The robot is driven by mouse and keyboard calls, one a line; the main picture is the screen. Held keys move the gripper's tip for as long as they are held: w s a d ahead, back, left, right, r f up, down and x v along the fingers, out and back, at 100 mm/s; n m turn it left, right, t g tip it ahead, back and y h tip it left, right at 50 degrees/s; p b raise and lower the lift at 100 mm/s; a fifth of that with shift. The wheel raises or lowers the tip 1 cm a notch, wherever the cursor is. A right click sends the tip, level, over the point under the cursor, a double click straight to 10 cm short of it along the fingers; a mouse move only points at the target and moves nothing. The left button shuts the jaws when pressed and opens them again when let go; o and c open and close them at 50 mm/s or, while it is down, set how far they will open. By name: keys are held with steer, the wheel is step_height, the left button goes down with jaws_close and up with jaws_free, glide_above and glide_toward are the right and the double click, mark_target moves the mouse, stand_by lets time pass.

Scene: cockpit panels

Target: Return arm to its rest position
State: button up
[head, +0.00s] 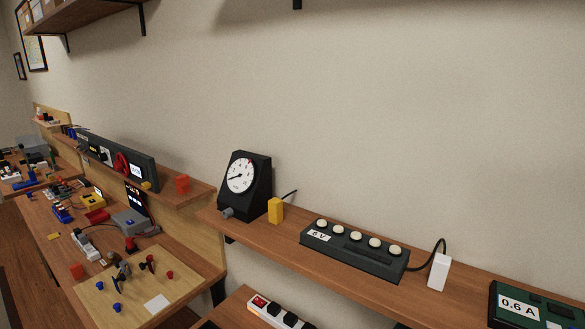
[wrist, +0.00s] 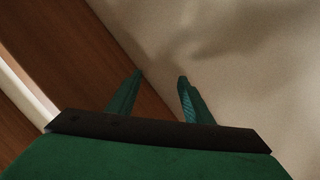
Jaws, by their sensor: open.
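My gripper (wrist: 161,80) shows in the wrist view with its two teal fingers spread apart and nothing between them. It is open and empty. Beyond the fingers are a brown wooden surface on the left and a plain pale wall on the right. My arm and gripper are not seen in the head view.
A wooden shelf (head: 285,262) along the wall holds a black dial gauge (head: 244,185), a yellow block (head: 275,210), a 6 V box (head: 353,250), a white plug (head: 439,272) and a 0.6 A box (head: 530,306). A cluttered workbench (head: 190,255) stands at left.

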steer(key=s+a+f+n+t+y, duration=0.2)
steer(key=a+f+n+t+y, duration=0.2)
steer(key=a+f+n+y, duration=0.3)
steer(key=s+a+f+y, duration=0.2)
steer(key=s+a+f, duration=0.2)
steer(key=s+f, duration=0.2)
steer(key=s+a+f+y, duration=0.2)
steer(key=s+a+f, duration=0.2)
steer(key=s+f, duration=0.2)
steer(key=s+a+f+m+g+y, duration=0.1)
steer(key=s+a+f+y, duration=0.2)
steer(key=s+f, duration=0.3)
steer(key=shift+a+f, duration=0.15)
steer(key=shift+a, duration=0.55)
steer(key=s+a+f+m+g, duration=0.1)
steer(key=s+a+m, duration=0.4)
steer(key=s, duration=0.7)
steer(key=shift+a, duration=0.45)
